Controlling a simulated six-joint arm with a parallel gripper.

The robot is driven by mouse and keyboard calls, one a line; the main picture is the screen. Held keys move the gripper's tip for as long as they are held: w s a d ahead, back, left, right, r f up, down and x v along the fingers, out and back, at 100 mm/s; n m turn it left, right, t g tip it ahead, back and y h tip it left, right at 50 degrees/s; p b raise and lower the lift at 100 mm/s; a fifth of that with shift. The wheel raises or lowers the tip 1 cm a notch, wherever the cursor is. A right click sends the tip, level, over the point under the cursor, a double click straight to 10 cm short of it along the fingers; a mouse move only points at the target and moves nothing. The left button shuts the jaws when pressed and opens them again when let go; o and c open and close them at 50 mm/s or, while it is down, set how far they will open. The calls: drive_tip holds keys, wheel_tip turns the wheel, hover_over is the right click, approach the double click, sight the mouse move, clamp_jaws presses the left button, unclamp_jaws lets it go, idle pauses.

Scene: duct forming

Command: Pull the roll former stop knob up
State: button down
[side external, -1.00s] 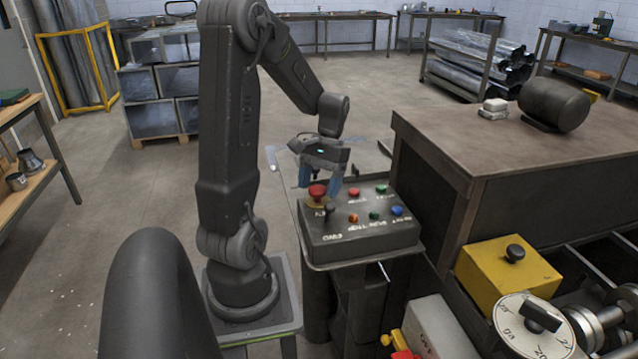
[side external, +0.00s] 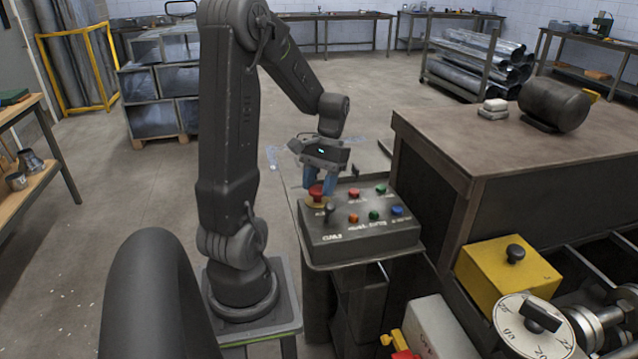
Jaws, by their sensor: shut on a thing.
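The stop knob is a red mushroom knob (side external: 316,193) on a yellow base at the back left of the dark control box (side external: 350,243). My gripper (side external: 319,187) points down over the knob, its blue fingers closed in around it. The gripper is shut on the red knob. The fingers partly hide the knob's head, and I cannot tell how far up the knob stands.
The box also carries a black switch (side external: 329,213), another red button (side external: 354,194), and green, orange and blue buttons to the right. A brown workbench (side external: 500,150) stands close on the right. A yellow box (side external: 507,275) with a black knob is at lower right.

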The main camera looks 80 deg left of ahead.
drive_tip(key=shift+r, duration=0.7)
drive_tip(key=c, duration=0.6)
unclamp_jaws()
drive_tip(key=v, duration=1.3)
drive_tip(key=shift+w+a+r, duration=0.1)
drive_tip(key=shift+w+r, duration=0.05)
drive_tip(key=shift+r, duration=0.2)
drive_tip(key=d+f+m+t+y, duration=0.1)
drive_tip(key=d+m+t, duration=0.2)
drive_tip(key=d, duration=0.6)
drive_tip(key=s+d+m+t+y, duration=0.1)
drive_tip(key=d+m+t, duration=0.2)
drive_tip(key=d, duration=0.6)
drive_tip(key=s+d+f+m+t+y, duration=0.1)
drive_tip(key=d+m+t, duration=0.1)
drive_tip(key=d, duration=0.7)
drive_tip(key=shift+s+d+f+m+t, duration=0.1)
drive_tip(key=shift+s+f+m+t, duration=0.1)
drive_tip(key=shift+f+m+t, duration=0.25)
